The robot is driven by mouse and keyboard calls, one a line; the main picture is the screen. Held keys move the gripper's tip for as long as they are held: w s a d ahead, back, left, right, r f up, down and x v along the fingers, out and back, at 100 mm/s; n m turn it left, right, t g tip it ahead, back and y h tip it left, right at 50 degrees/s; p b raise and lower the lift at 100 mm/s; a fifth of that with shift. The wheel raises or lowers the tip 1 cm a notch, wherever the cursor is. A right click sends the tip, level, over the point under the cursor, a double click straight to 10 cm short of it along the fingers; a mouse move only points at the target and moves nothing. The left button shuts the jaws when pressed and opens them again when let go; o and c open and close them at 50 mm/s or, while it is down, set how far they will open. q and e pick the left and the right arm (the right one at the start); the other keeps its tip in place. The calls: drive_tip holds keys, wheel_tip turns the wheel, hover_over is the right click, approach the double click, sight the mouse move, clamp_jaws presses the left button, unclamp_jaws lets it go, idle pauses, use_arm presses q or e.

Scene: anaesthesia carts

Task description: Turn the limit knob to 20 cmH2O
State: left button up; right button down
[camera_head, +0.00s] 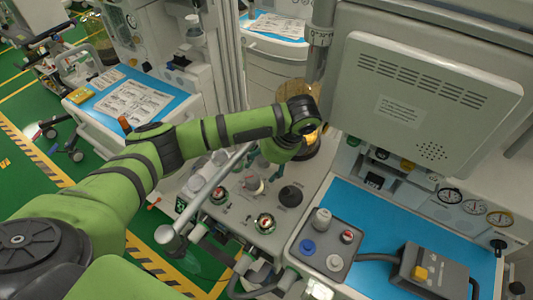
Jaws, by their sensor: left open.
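A grey panel (235,215) on the cart carries several knobs and fittings. A pale knob (253,184) is directly below my left gripper (259,170). A black dome (290,195) sits to the right. The labels and scale are too small to read, so I cannot tell which one is the limit knob or its setting. My left gripper points down over the panel, is open, and is partly hidden by my green wrist. My right gripper is not seen.
A large grey monitor back (420,100) stands to the right. A blue work surface (350,200) holds a grey block with knobs (325,245) and a dark device with a yellow button (425,272). A metal rail (205,190) crosses beside the panel. Glass canister (300,95) is behind my wrist.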

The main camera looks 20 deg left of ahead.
sight(251, 175)
use_arm(q)
drive_tip(key=s+a+f, duration=0.1)
drive_tip(key=a+f+p, duration=0.1)
drive_tip(key=shift+s+a+f, duration=0.1)
drive_tip(key=shift+s+f, duration=0.2)
drive_tip(key=shift+s, duration=0.05)
drive_tip(key=shift+w+a+f+p, duration=0.15)
drive_tip(key=shift+a+f, duration=0.05)
drive_tip(key=shift+f, duration=0.35)
drive_tip(key=shift+w+a+f+p, duration=0.15)
drive_tip(key=shift+f, duration=0.4)
drive_tip(key=shift+a+f, duration=0.1)
drive_tip(key=shift+f, duration=0.15)
drive_tip(key=c, duration=1.1)
drive_tip(key=shift+r, duration=0.15)
drive_tip(key=shift+r+m+p, duration=0.15)
drive_tip(key=shift+m+p, duration=0.15)
drive_tip(key=shift+p, duration=0.3)
drive_tip(key=shift+m+t, duration=0.3)
drive_tip(key=shift+t, duration=0.1)
drive_tip(key=shift+p, duration=0.3)
drive_tip(key=shift+a, duration=0.1)
drive_tip(key=o, duration=1.1)
drive_tip(key=shift+f, duration=0.2)
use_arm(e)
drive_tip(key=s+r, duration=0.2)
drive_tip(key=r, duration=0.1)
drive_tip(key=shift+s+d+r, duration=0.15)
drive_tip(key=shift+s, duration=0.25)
